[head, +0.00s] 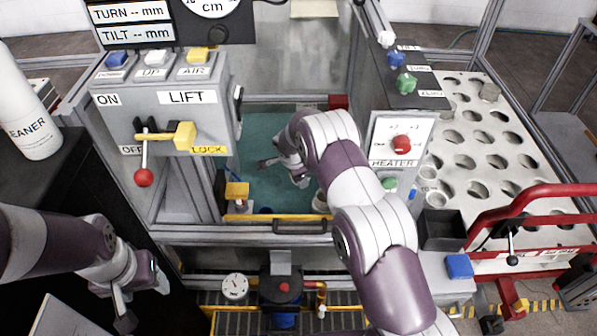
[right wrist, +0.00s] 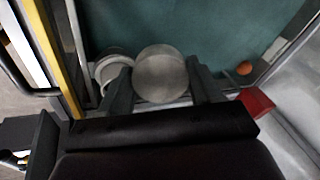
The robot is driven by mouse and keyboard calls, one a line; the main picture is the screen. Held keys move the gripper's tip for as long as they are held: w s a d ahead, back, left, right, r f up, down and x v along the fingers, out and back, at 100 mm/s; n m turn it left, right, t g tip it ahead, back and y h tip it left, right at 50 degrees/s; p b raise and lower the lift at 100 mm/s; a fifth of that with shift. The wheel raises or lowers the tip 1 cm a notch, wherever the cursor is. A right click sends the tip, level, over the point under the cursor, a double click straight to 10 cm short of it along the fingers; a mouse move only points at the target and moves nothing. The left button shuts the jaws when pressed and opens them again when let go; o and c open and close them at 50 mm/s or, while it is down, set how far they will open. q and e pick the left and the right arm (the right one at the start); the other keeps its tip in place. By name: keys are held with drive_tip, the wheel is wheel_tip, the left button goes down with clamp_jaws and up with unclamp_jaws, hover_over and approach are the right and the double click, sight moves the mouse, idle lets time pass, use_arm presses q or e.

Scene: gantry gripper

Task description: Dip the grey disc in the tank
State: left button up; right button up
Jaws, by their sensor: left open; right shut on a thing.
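The grey disc (right wrist: 160,73) shows in the right wrist view between the two fingers of my right gripper (right wrist: 160,85), which is shut on it. In the head view my right gripper (head: 281,172) is over the teal floor of the tank (head: 252,196), reaching between the lift panel and the heater panel. My own wrist hides the disc there. The tank's teal floor (right wrist: 225,35) lies behind the disc in the wrist view; I cannot tell how deep the disc is. My left gripper (head: 138,304) is open and empty at the lower left, away from the tank.
A pale round cup-like thing (right wrist: 113,70) sits close beside the disc. A small orange ball (right wrist: 244,68) and a red block (right wrist: 257,102) are to the right. The lift panel (head: 165,100) and heater panel (head: 398,140) flank the tank. A perforated rack (head: 470,150) stands right.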

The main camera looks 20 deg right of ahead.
wheel_tip(320, 180, down, 18)
drive_tip(key=b, duration=1.4)
drive_tip(key=shift+w+r+b, duration=0.15)
drive_tip(key=shift+r+b, duration=0.1)
drive_tip(key=shift+b, duration=0.15)
idle(1.8)
wheel_tip(320, 180, up, 18)
drive_tip(key=p, duration=0.8)
drive_tip(key=shift+r+p, duration=0.25)
drive_tip(key=shift+p, duration=0.15)
idle(0.6)
